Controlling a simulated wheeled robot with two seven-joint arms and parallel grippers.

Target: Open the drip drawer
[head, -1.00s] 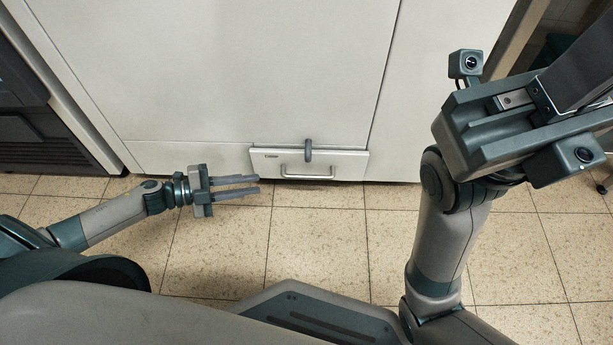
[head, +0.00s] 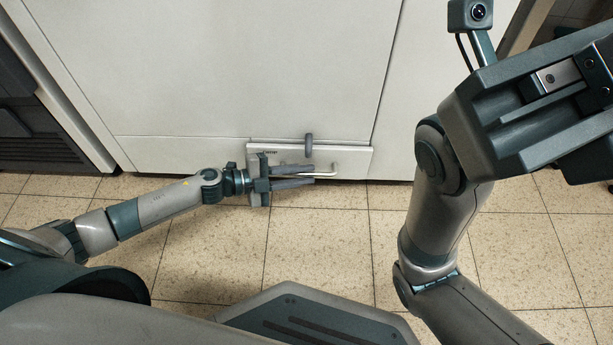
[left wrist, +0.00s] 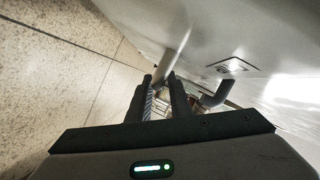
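My left gripper (head: 314,175) is at the handle, fingers apart and pointing right. In the left wrist view the handle (left wrist: 167,64) reaches between the fingertips; contact cannot be told. My right gripper's body is at the upper right, its fingertips out of frame.
The white cabinet (head: 230,70) fills the back. A dark vented unit (head: 35,135) stands at the far left. The tiled floor (head: 330,235) in front of the drawer is clear, up to my own base.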

